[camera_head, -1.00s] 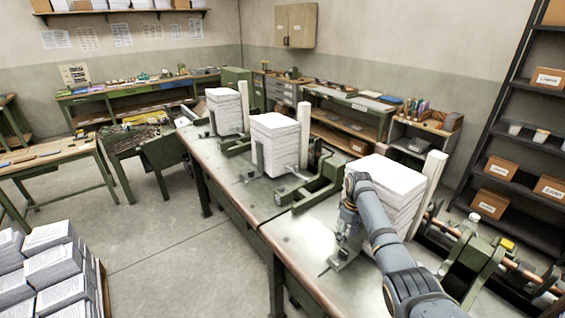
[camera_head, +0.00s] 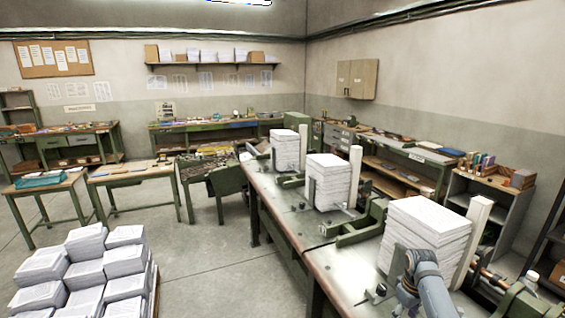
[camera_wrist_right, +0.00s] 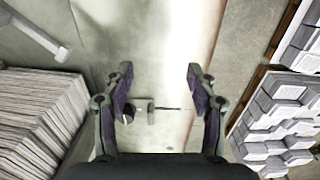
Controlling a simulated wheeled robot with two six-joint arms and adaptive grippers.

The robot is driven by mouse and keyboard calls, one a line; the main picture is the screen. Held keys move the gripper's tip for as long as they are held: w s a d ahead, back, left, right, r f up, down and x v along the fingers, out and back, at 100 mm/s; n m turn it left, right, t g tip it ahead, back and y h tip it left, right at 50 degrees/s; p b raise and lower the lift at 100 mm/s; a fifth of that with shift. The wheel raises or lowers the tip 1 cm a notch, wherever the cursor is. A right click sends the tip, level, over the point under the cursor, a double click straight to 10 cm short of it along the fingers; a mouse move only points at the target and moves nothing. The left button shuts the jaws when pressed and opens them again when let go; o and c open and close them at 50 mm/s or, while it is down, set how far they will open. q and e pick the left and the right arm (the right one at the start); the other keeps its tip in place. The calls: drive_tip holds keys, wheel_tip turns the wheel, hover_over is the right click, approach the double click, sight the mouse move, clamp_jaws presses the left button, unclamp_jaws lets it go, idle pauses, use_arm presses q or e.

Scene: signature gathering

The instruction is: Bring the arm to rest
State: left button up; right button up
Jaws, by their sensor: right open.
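My right arm (camera_head: 437,295) comes in at the lower right of the head view, in front of the nearest paper stack (camera_head: 428,232). In the wrist view my right gripper (camera_wrist_right: 160,72) has its two dark fingers spread wide with nothing between them. Below the fingers are the bench top (camera_wrist_right: 170,60) and a small metal fitting with a black knob (camera_wrist_right: 129,113). In the head view the gripper is at the bottom edge and partly cut off. My left gripper is in neither current view.
The long workbench (camera_head: 340,275) carries several tall paper stacks, with a middle one (camera_head: 328,182) and a far one (camera_head: 286,150), plus green brackets (camera_head: 362,225). A pallet of several paper piles (camera_head: 85,265) stands at the lower left. The floor (camera_head: 205,265) between is clear.

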drive_tip(key=f, duration=0.1)
drive_tip(key=s+a+f, duration=0.1)
drive_tip(key=shift+s+a+f, duration=0.15)
drive_tip(key=shift+a+f, duration=0.1)
drive_tip(key=shift+f, duration=0.15)
drive_tip(key=shift+s+a+f+h, duration=0.3)
drive_tip(key=shift+s+a+f, duration=0.25)
drive_tip(key=shift+s, duration=0.2)
drive_tip(key=s+a+r+m+t, duration=0.2)
drive_tip(key=s+a, duration=0.3)
drive_tip(key=s, duration=0.7)
drive_tip(key=s+a+r+m+t, duration=0.15)
drive_tip(key=s+a, duration=0.25)
drive_tip(key=s, duration=0.8)
wheel_tip(320, 180, down, 30)
drive_tip(key=s+d+g+b, duration=0.1)
drive_tip(key=d+g+b, duration=0.1)
drive_tip(key=b, duration=0.5)
use_arm(q)
wheel_tip(320, 180, down, 13)
drive_tip(key=w+b, duration=0.1)
drive_tip(key=b, duration=0.4)
drive_tip(key=shift+r+b, duration=0.2)
drive_tip(key=shift+b, duration=0.1)
use_arm(e)
drive_tip(key=s+d+f, duration=0.1)
drive_tip(key=s+f, duration=1.9)
drive_tip(key=f, duration=0.4)
drive_tip(key=shift+d+m+g, duration=0.15)
drive_tip(key=shift+m+g, duration=0.2)
